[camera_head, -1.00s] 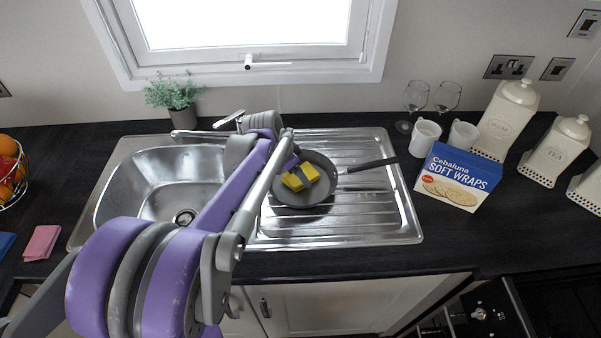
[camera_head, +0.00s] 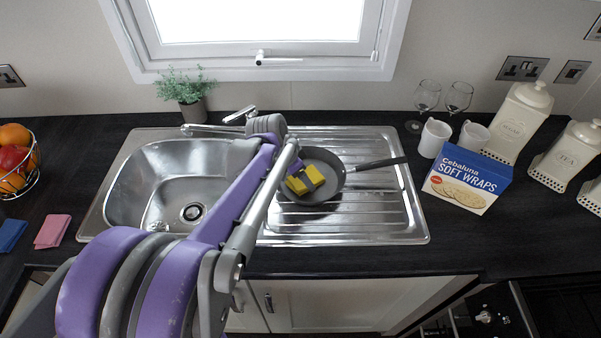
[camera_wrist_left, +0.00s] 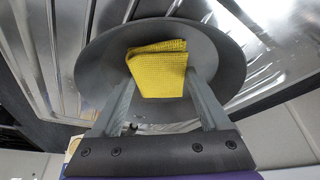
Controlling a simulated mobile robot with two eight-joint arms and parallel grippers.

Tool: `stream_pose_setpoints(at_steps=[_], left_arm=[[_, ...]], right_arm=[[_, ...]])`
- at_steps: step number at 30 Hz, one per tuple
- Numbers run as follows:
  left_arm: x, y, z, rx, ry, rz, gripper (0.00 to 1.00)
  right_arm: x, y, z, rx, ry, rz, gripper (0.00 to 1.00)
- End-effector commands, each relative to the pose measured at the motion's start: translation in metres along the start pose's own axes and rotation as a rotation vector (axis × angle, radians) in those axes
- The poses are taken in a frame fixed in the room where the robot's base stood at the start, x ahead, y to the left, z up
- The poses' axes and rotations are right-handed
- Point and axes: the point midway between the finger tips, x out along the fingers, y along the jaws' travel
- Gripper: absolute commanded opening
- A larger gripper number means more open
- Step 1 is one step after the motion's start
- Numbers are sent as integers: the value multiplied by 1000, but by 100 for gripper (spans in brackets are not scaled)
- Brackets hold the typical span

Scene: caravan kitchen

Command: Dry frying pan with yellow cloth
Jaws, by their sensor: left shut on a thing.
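The dark frying pan (camera_head: 330,164) sits on the ribbed steel drainboard, its handle pointing right. The folded yellow cloth (camera_head: 312,176) is over the inside of the pan, with a dark strip across it in the head view. My left gripper (camera_wrist_left: 160,90) is shut on the yellow cloth (camera_wrist_left: 158,62) and holds it at or just above the pan's inner surface; I cannot tell whether they touch. The pan (camera_wrist_left: 100,62) fills the middle of the left wrist view behind the cloth. My right gripper is not in view.
The sink bowl (camera_head: 150,185) is left of the drainboard (camera_head: 385,215). A Soft Wraps box (camera_head: 467,179), white mugs (camera_head: 434,138) and wine glasses (camera_head: 427,96) stand to the right. Pink (camera_head: 53,230) and blue cloths (camera_head: 11,234) lie at the left, near a fruit basket (camera_head: 18,165).

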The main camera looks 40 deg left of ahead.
Motion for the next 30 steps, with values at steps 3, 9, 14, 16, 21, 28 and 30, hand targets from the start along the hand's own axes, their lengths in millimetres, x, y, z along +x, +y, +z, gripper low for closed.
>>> stream_pose_setpoints(at_steps=[3,9,14,16,21,28,30], left_arm=[[0,6,0,1,0,1,25],[0,8,-1,0,0,1,25],[3,12,-6,2,1,1,25],[4,14,-9,1,1,1,25],[6,16,-12,0,1,1,25],[8,13,-18,0,0,1,25],[9,11,-21,1,0,1,25]], right_arm=[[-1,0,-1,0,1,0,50],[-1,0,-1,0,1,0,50],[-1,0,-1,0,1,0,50],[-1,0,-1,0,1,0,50],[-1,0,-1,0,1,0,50],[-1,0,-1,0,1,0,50],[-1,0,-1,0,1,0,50]])
